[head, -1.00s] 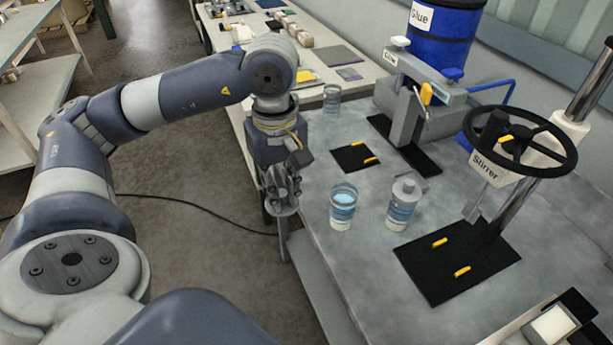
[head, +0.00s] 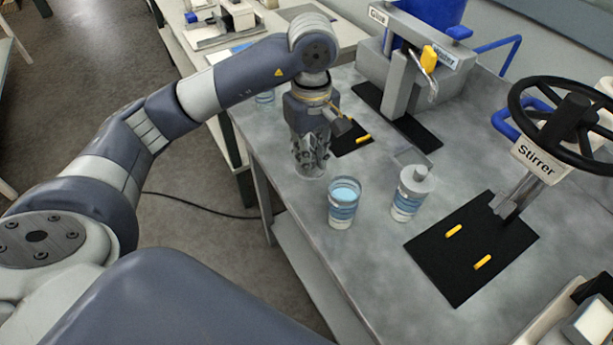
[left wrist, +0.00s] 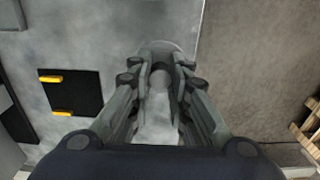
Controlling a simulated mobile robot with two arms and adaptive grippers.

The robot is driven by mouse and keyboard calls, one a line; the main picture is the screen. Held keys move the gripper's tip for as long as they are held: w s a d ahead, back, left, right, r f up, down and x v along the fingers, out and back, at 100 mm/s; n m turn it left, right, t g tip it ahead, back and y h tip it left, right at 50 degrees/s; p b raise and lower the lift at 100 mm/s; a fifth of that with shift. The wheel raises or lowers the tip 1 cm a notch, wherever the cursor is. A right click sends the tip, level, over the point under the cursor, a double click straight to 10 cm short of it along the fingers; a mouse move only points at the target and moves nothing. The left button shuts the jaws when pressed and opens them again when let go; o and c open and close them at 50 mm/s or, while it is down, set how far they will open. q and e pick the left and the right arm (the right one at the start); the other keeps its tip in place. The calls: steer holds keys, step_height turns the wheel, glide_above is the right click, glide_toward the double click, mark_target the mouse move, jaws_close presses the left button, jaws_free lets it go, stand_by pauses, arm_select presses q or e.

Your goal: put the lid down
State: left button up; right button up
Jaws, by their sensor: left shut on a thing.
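My left gripper (head: 311,160) is shut on a grey lid (head: 311,174) and points down near the left edge of the grey table. In the left wrist view, the fingers (left wrist: 160,72) close around the lid's knob, and the pale round lid (left wrist: 168,46) shows beyond the fingertips. I cannot tell whether the lid touches the tabletop. An open clear cup with blue contents (head: 343,207) stands to the right of the gripper and nearer to me. A similar cup with a grey lid on it (head: 408,196) stands to its right. My right gripper is out of view.
Another clear cup (head: 265,97) is partly hidden behind my left arm. A black mat with yellow marks (head: 352,142) lies behind the gripper. The glue press (head: 402,85) and stirrer (head: 545,160) stand to the right. Bare tabletop (head: 290,190) surrounds the gripper.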

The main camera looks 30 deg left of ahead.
mark_target(310, 189)
arm_select(q)
step_height(310, 189, down, 3)
steer(key=shift+s+r+p, duration=0.1)
steer(key=shift+p, duration=0.25)
steer(key=shift+f, duration=0.4)
step_height(310, 189, down, 4)
steer(key=shift+r+p, duration=0.1)
steer(key=shift+p, duration=0.4)
steer(key=shift+f, duration=0.25)
steer(key=o, duration=0.8)
steer(key=shift+c, duration=0.2)
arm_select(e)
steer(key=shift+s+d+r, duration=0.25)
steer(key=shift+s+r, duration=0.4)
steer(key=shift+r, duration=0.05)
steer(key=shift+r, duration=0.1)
